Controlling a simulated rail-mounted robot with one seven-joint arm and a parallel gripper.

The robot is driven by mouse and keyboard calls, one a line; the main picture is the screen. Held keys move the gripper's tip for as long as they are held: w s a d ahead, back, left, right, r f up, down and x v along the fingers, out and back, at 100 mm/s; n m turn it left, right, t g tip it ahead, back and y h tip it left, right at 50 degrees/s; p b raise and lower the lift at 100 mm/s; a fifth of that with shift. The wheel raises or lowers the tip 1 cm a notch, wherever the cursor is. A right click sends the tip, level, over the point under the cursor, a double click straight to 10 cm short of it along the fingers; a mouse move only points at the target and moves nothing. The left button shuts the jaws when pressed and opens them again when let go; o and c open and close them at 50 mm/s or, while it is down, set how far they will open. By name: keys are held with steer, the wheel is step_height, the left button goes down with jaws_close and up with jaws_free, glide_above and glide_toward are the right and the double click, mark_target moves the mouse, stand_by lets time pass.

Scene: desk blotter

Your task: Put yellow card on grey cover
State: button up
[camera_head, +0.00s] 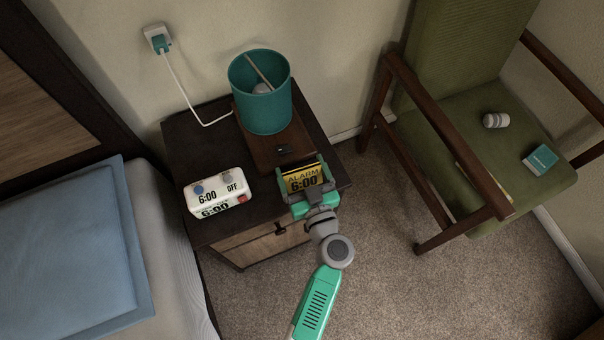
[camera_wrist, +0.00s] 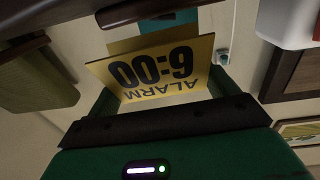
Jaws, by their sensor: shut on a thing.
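My gripper (camera_head: 305,185) is shut on the yellow card (camera_head: 301,174), which carries the black words "ALARM 6:00". The card is held over the front right part of the nightstand, to the right of the white alarm clock (camera_head: 217,193). In the wrist view the card (camera_wrist: 153,70) sits tilted between the fingers, its print upside down. A grey round piece (camera_head: 227,177) and a blue one (camera_head: 198,189) are on the clock's top. I cannot tell whether the grey piece is the grey cover.
The teal lamp (camera_head: 262,105) stands on a brown base behind the card. The dark nightstand top (camera_head: 185,140) is bare at its back left. A bed (camera_head: 65,250) is at left. A green chair (camera_head: 470,125) at right holds a white bottle (camera_head: 496,120) and a teal box (camera_head: 540,158).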

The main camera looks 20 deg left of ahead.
mark_target(306, 184)
steer(key=f+b, duration=0.1)
steer(key=w+f+b, duration=0.1)
steer(key=f, duration=0.1)
steer(key=shift+a+f, duration=0.15)
steer(key=shift+f, duration=0.05)
steer(key=shift+s+r, duration=0.15)
steer(key=shift+s, duration=0.1)
steer(key=shift+w, duration=0.1)
steer(key=shift+f+b, duration=0.2)
steer(key=shift+b, duration=0.1)
steer(key=o, duration=0.6)
steer(key=shift+r, duration=0.1)
steer(key=shift+c, duration=0.2)
steer(key=shift+r+p, duration=0.25)
steer(key=shift+p, duration=0.45)
steer(key=v, duration=0.5)
steer(key=p+v, duration=0.1)
steer(key=v, duration=0.2)
steer(key=shift+a+f, duration=0.1)
steer(key=shift+f, duration=0.25)
